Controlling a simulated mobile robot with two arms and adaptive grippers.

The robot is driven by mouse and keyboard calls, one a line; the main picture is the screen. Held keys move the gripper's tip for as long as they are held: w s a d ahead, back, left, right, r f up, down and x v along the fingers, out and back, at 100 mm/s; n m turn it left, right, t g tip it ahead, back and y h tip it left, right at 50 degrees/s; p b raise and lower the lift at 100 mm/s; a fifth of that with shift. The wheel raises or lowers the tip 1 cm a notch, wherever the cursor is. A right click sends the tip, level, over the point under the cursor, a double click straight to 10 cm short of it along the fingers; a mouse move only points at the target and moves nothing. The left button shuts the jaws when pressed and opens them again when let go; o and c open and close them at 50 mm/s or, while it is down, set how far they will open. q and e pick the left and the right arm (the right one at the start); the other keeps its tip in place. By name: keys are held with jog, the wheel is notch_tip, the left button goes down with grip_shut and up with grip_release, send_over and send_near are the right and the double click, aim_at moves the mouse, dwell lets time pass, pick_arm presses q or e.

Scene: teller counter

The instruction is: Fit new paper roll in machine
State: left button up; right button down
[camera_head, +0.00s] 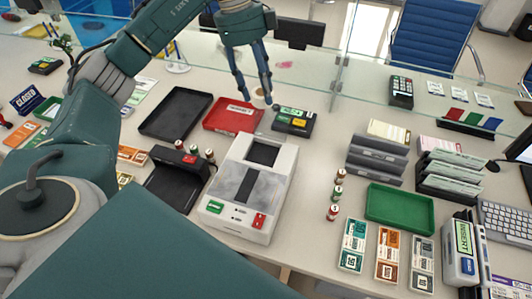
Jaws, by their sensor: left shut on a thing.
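My left gripper (255,98) comes in from the upper left and hangs over the counter beyond the machine. It is shut on a small pale paper roll (259,93), which shows only partly between the fingertips. The white and grey machine (222,196) sits on the counter nearer to me, with a dark open bay (263,153) at its far end. Green and red buttons are on its near end. The roll is apart from the machine. My right gripper is not in view.
A red tray (222,126) and a black tray (160,126) lie behind and left of the machine. A small black device (293,122) stands just right of the gripper. A green tray (400,226) and several banknote bundles are at right. A glass screen runs behind.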

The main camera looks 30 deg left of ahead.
pick_arm(q)
notch_tip(320, 180, down, 19)
jog(key=p, duration=0.3)
jog(key=shift+f+p, duration=0.15)
jog(key=shift+p, duration=0.25)
jog(key=shift+a+f, duration=0.1)
jog(key=shift+f, duration=0.05)
jog(key=shift+f, duration=0.1)
jog(key=shift+f+b, duration=0.3)
jog(key=shift+f, duration=0.2)
jog(key=o, duration=1.2)
jog(key=shift+c, duration=0.2)
jog(key=shift+r, duration=0.1)
